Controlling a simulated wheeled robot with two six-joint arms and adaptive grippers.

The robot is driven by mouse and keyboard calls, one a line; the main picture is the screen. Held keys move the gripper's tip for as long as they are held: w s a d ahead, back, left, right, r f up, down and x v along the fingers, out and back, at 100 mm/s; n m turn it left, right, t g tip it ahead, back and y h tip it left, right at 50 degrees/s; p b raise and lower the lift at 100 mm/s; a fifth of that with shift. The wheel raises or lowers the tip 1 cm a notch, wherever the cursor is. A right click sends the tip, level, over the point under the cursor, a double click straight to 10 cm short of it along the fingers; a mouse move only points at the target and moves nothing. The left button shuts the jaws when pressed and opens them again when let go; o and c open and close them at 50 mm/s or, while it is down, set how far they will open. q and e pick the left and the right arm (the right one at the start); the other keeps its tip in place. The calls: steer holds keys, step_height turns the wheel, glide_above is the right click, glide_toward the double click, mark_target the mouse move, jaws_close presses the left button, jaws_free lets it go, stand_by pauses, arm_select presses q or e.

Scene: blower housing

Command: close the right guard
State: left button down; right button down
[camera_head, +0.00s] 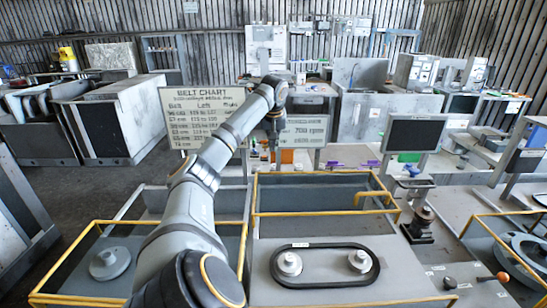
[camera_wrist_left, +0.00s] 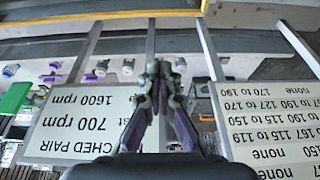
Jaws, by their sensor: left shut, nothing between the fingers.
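Yellow-edged guard frames surround the machine bays in the head view. One stands at the right edge (camera_head: 484,243) by a grey wheel (camera_head: 528,250), one in the middle (camera_head: 258,215) with a yellow handle bar (camera_head: 377,194), and one at left (camera_head: 75,258). I cannot tell for certain which is the right guard. My left arm reaches up over the middle; its gripper (camera_head: 275,142) points down before the signs, beyond the middle frame, holding nothing. In the left wrist view the gripper (camera_wrist_left: 158,112) has its purple-padded fingers together. My right gripper is not in view.
A belt chart board (camera_head: 200,112) and an rpm sign (camera_head: 305,130) stand behind the bays. A black belt loop (camera_head: 325,265) runs around two pulleys in front. A dark screen (camera_head: 412,134) and a black post (camera_head: 420,225) stand at right.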

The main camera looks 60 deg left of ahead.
arm_select(q)
steer(key=p+x, duration=0.2)
steer(key=x, duration=0.8)
steer(key=s+d+p, duration=0.1)
steer(key=p, duration=0.3)
steer(key=s+d+p, duration=0.1)
steer(key=d+p, duration=0.1)
steer(key=p, duration=0.2)
steer(key=shift+d+r, duration=0.1)
steer(key=shift+d, duration=0.1)
steer(key=shift+w, duration=0.1)
steer(key=shift+d, duration=0.15)
